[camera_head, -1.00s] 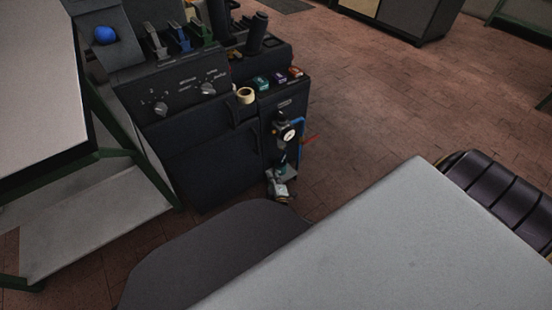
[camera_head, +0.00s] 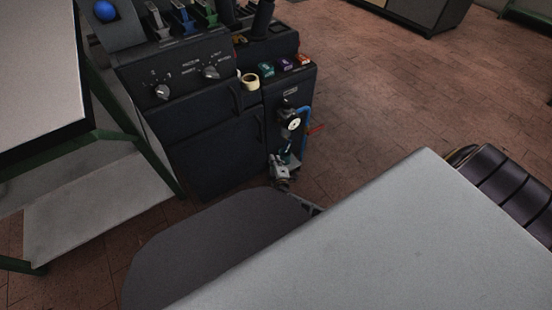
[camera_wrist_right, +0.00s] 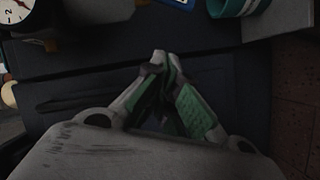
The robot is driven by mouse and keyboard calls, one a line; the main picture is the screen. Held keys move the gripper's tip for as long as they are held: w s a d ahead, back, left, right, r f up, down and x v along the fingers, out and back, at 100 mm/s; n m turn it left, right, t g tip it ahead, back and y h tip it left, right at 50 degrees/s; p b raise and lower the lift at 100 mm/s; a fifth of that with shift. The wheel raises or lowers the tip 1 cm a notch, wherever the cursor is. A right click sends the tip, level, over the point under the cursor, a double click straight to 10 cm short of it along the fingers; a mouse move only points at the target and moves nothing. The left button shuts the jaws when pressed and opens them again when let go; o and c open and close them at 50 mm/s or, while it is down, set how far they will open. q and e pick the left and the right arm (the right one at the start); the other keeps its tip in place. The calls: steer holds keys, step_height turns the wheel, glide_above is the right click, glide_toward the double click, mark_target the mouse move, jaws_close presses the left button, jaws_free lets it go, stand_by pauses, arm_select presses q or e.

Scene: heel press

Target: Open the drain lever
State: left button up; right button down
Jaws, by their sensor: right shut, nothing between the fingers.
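An air unit with a round white gauge (camera_head: 293,124) sits on the front of the dark machine (camera_head: 218,155). I cannot tell whether this is the drain lever. My right gripper (camera_head: 280,172) is low in front of the machine, below the gauge. In the right wrist view its green-padded fingers (camera_wrist_right: 160,62) are together and empty. There the gauge (camera_wrist_right: 14,8) is at the top left and a teal-banded cylinder (camera_wrist_right: 236,6) at the top right, both apart from the fingertips. My left gripper is not in view.
A grey-topped table with a green frame (camera_head: 90,195) stands at the left. Brick floor (camera_head: 395,95) is clear at the right of the machine.

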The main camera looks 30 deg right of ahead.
mark_target(287, 146)
arm_select(q)
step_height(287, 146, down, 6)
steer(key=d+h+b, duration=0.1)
steer(key=b, duration=0.5)
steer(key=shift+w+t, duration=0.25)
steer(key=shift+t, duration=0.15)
arm_select(e)
steer(key=w+d+f, duration=0.2)
steer(key=w+d, duration=0.2)
steer(key=d, duration=0.1)
steer(key=shift+w+d+f, duration=0.35)
steer(key=shift+w, duration=0.05)
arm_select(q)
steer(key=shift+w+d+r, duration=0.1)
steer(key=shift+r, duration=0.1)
arm_select(e)
steer(key=shift+d, duration=0.1)
